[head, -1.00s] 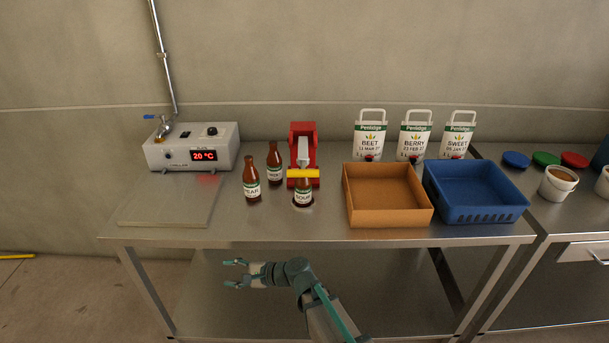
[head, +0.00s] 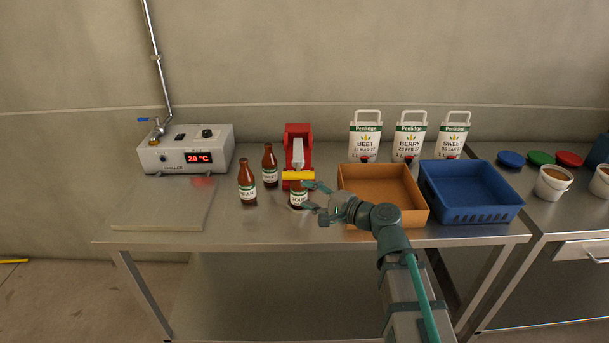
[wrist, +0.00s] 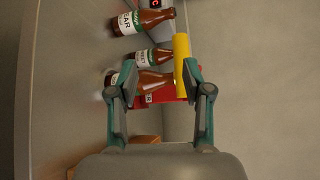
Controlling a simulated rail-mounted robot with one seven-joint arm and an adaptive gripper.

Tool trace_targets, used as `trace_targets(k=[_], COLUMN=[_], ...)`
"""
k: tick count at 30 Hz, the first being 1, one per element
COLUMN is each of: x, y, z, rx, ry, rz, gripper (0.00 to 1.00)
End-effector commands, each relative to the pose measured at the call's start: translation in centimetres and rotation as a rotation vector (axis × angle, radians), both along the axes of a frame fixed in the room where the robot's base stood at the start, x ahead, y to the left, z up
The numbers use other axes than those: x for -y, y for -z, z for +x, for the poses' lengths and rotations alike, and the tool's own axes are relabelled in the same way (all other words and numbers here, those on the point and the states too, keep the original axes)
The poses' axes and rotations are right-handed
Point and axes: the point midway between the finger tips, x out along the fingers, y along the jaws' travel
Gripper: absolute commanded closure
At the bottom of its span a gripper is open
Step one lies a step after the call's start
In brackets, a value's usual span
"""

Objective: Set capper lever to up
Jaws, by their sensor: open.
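The red capper (head: 297,148) stands on the steel table, and it also shows in the wrist view (wrist: 170,96). Its lever is down toward the front, with a yellow handle (head: 298,175) across its end, over a brown bottle (head: 298,195) standing at the capper. My gripper (head: 309,197) is open just right of that bottle and slightly below the handle. In the wrist view, the yellow handle (wrist: 182,66) lies ahead of my open fingers (wrist: 160,82), nearer the right finger. I cannot tell whether a finger touches anything.
Two more brown bottles, a front one (head: 247,183) and a rear one (head: 270,166), stand left of the capper. A blue crate (head: 475,216) lies beyond. The chiller (head: 184,150) is at the left.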

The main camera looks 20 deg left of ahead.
Motion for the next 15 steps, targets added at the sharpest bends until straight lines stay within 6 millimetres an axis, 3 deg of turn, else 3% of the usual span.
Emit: trace_targets(k=[1, 3, 6, 10, 15], x=[1.7, 3.1, 4.0, 3.5, 1.3], y=[-1.1, -2.0, -2.8, -2.9, -2.7], z=[0.2, 0.6, 1.0, 1.5, 2.6], rx=[0.033, 0.065, 0.09, 0.096, 0.093], ry=[0.023, 0.043, 0.058, 0.06, 0.058], rz=[-0.008, -0.017, -0.025, -0.027, -0.027], gripper=[0.5, 0.5, 0.5, 0.5, 0.5])
